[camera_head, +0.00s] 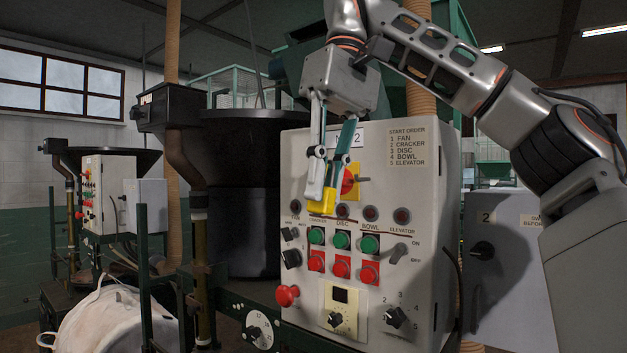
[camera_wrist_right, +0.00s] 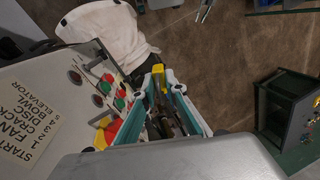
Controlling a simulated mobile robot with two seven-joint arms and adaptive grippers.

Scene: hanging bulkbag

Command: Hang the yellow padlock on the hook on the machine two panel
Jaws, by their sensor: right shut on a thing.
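The yellow padlock (camera_head: 321,207) is held at the fingertips of my right gripper (camera_head: 322,180), in front of the machine two panel (camera_head: 400,199). It hangs just above the row of dark indicator lamps. In the right wrist view the yellow padlock (camera_wrist_right: 158,70) shows between the closed fingertips of my right gripper (camera_wrist_right: 158,84). Its shackle cannot be made out clearly. The red and yellow rotary switch (camera_head: 354,184) is just right of the fingers and partly behind them. I cannot make out the hook; the gripper covers part of the upper panel. My left gripper is not in view.
Green and red buttons (camera_head: 341,240) and black knobs cover the lower panel. A red mushroom button (camera_head: 287,295) sticks out at lower left. A white bulk bag (camera_head: 107,325) is at bottom left. A grey box (camera_head: 503,270) stands to the right. A dark drum (camera_head: 243,190) is behind.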

